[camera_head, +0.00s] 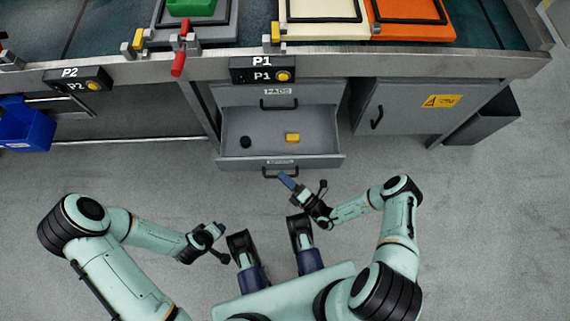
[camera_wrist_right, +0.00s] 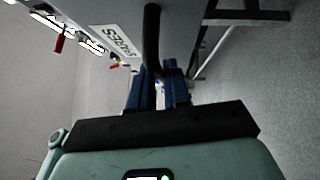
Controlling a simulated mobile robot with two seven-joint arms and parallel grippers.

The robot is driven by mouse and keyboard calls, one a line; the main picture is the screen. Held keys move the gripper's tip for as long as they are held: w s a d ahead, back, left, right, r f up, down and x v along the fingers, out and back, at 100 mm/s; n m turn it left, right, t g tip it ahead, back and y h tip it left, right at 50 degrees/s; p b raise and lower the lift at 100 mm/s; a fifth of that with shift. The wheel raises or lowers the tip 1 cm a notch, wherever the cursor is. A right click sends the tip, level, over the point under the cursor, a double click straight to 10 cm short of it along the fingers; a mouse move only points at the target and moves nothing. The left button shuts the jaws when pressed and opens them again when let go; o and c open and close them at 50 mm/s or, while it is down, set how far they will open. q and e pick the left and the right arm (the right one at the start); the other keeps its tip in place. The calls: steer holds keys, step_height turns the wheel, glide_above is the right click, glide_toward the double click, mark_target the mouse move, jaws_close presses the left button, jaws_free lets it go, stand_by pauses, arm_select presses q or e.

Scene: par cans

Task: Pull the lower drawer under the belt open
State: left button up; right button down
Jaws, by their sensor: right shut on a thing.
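The lower drawer (camera_head: 325,152) of the grey cabinet under the belt stands pulled out in the head view. A small black thing (camera_head: 246,142) and a yellow block (camera_head: 292,138) lie in it. Its black handle (camera_head: 270,175) is on the front face. My right gripper (camera_head: 288,181) is at the handle's right part. In the wrist view the blue fingers (camera_wrist_right: 160,92) are shut on the black handle (camera_wrist_right: 151,35), beside a "SPARES" label (camera_wrist_right: 118,42). My left gripper (camera_head: 220,232) hangs over the floor, away from the cabinet; its jaws are too small to judge.
The upper drawer (camera_head: 305,96), labelled "PADS", is shut. A cabinet door (camera_head: 400,110) with a yellow warning sticker is to the right, with a dark bin (camera_head: 485,118) beyond it. A blue bin (camera_head: 24,128) is at far left. The floor around the drawer is clear.

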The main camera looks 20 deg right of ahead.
arm_select(q)
steer(key=shift+s+d, duration=0.1)
steer(key=shift+s, duration=0.05)
arm_select(e)
steer(key=shift+s+a, duration=0.15)
steer(key=shift+s, duration=0.2)
steer(key=c, duration=1.2)
jaws_free()
steer(key=shift+o, duration=0.2)
arm_select(q)
steer(key=shift+s+d+r+p, duration=0.25)
steer(key=shift+s+r+p, duration=0.15)
steer(key=shift+s, duration=0.15)
arm_select(e)
steer(key=v, duration=1.3)
steer(key=shift+s, duration=0.2)
steer(key=shift+r, duration=0.15)
